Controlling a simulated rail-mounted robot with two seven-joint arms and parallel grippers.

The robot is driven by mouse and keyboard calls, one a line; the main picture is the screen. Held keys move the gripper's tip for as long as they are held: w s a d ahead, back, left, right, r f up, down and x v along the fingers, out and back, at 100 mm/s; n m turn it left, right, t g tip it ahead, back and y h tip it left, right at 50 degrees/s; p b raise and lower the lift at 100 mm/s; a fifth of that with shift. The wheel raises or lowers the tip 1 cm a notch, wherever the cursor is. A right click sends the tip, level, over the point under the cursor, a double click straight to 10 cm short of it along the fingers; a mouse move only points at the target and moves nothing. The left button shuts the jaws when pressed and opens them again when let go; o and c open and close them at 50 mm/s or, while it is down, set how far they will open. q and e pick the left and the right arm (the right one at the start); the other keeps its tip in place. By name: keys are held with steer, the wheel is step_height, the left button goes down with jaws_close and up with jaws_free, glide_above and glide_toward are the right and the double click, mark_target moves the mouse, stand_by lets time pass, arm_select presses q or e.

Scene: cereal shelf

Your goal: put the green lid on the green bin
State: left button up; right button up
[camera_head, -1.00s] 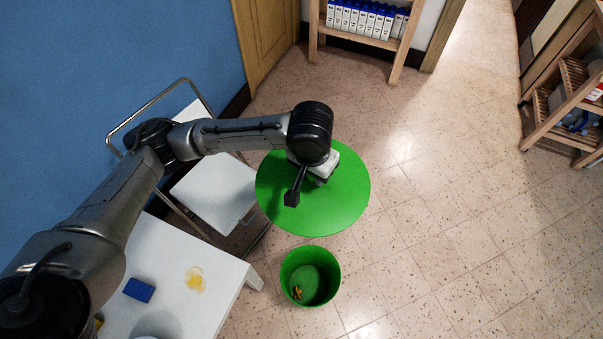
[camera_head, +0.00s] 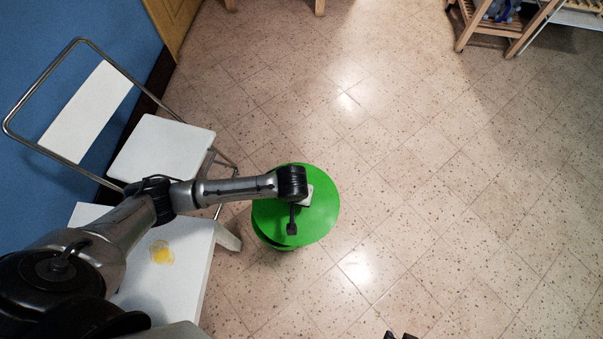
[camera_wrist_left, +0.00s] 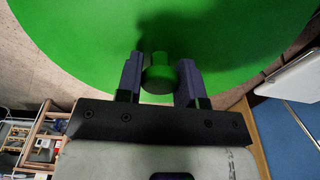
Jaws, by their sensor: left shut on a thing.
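The green lid (camera_head: 322,218) is a wide flat disc with a knob. In the head view it lies over the green bin (camera_head: 272,244), with only a strip of the bin showing at the lower left. Whether the lid touches the rim cannot be told. My left gripper (camera_wrist_left: 158,75) is shut on the lid's green knob, one finger on each side. The lid also fills the upper part of the left wrist view (camera_wrist_left: 80,45). Dark tips at the bottom edge of the head view look like my right gripper (camera_head: 399,336); its opening is unclear.
A white table (camera_head: 180,285) with a yellow patch (camera_head: 161,252) stands left of the bin. A white folding chair (camera_head: 160,148) is behind it. Wooden shelving (camera_head: 485,28) is at the upper right. The tiled floor right of the bin is clear.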

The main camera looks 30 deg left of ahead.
arm_select(q)
steer(key=a+f+b, duration=0.2)
steer(key=f+b, duration=0.1)
steer(key=f, duration=0.5)
steer(key=a+f+n+b, duration=0.1)
steer(key=a+f+b, duration=0.1)
steer(key=f, duration=0.6)
steer(key=a+f+n+b, duration=0.1)
steer(key=f+b, duration=0.3)
steer(key=f, duration=0.5)
steer(key=shift+s+a+b, duration=0.25)
steer(key=shift+a+b, duration=0.15)
steer(key=shift+a, duration=0.35)
steer(key=shift+p, duration=0.5)
steer(key=shift+f+b, duration=0.35)
steer(key=shift+f, duration=0.45)
steer(key=o, duration=1.1)
